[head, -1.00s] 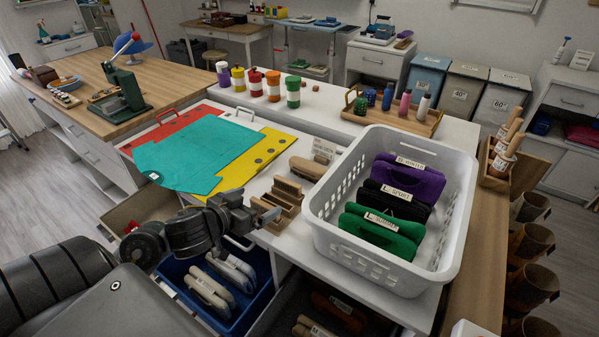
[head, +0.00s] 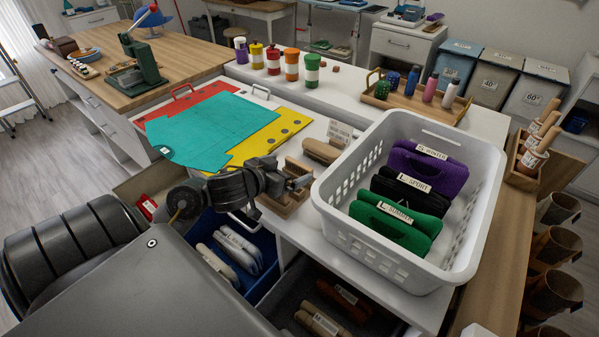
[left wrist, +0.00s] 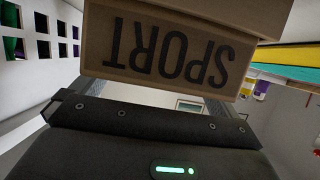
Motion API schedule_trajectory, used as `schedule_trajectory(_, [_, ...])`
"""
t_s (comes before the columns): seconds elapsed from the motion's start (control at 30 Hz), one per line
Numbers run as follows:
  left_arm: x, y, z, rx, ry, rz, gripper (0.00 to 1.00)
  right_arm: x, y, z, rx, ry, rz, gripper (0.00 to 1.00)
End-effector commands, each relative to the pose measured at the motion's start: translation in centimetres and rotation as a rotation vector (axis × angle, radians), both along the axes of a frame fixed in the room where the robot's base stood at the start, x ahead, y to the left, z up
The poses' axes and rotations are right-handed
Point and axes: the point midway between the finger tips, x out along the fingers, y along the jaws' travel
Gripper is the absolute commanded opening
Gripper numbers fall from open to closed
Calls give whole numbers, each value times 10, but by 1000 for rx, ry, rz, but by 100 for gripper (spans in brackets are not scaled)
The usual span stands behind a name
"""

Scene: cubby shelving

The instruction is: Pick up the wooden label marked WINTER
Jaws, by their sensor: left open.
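My left gripper (head: 297,183) is open at the wooden holder (head: 284,207), beside the white basket. In the left wrist view, a wooden label marked SPORT (left wrist: 168,48) fills the top, its lettering upside down, close in front of the gripper. Grey finger parts show partly behind it. I see no grip on any label. I cannot make out a wooden label marked WINTER; the gripper hides part of the holder. My right gripper is not in view.
The white basket (head: 333,222) holds purple, black and green folded items with tags, the purple one's apparently reading WINTER. A wooden brush-like block (head: 326,151) lies behind the holder. Open drawers with a blue bin (head: 262,285) are below. A teal sheet (head: 215,130) lies left.

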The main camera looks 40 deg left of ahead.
Motion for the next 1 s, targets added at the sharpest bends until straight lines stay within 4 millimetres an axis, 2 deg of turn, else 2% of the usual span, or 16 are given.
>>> schedule_trajectory(0.07, [3, -1, -1, -1, -1, -1, 100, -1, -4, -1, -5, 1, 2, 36])
schedule_trajectory(0.4, [46, -5, -18, -2, -2, -1, 100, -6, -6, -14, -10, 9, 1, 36])
schedule_trajectory(0.7, [49, -5, -18, -1, 0, -2, 100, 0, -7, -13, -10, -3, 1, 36])
schedule_trajectory(1.0, [49, -5, -18, 0, 0, -2, 61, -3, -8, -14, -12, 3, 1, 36])
